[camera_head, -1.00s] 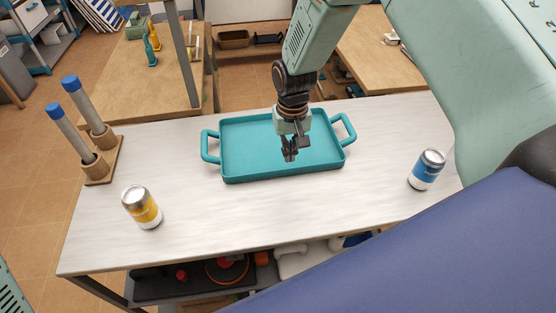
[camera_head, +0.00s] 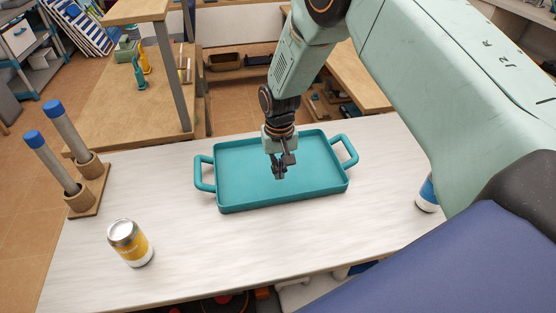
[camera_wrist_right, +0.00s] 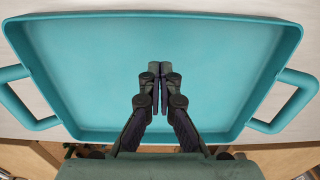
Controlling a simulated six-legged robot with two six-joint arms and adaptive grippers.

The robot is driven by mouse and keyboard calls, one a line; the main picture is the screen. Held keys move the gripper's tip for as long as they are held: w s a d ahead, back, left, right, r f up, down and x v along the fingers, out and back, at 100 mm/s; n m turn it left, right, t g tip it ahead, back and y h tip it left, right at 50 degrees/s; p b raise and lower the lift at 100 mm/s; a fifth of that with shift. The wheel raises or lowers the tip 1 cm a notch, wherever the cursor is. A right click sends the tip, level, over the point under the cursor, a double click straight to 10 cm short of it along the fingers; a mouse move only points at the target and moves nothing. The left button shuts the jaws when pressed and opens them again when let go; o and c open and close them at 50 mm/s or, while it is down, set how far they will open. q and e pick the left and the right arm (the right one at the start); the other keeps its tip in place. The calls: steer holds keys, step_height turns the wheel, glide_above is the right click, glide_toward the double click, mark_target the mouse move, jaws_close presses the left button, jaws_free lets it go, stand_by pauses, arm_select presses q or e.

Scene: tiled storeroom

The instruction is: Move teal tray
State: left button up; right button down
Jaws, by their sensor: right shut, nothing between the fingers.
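The teal tray (camera_head: 325,160) lies flat and empty on the pale table, with a loop handle at its left and right ends. It fills most of the right wrist view (camera_wrist_right: 90,70), where both handles show. My right gripper (camera_head: 279,175) is over the middle of the tray, pointing down. Its fingers (camera_wrist_right: 160,68) are together with nothing between them. I cannot tell how far above the tray floor the fingertips are. My left gripper is not in view.
A yellow can (camera_head: 130,243) stands at the table's front left. A blue can (camera_head: 427,194) stands at the right, partly hidden by my arm. A wooden holder (camera_head: 87,190) with two blue-capped tubes is at the left edge. The tabletop before the tray is clear.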

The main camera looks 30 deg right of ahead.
mark_target(281, 187)
step_height(281, 187, down, 4)
steer(key=shift+s+f, duration=0.1)
steer(key=s, duration=0.1)
steer(key=s+a, duration=0.1)
steer(key=shift+s+r, duration=0.2)
steer(key=shift+s, duration=0.1)
steer(key=shift+s+p, duration=0.35)
steer(key=shift+s, duration=0.15)
steer(key=shift+w+f, duration=0.1)
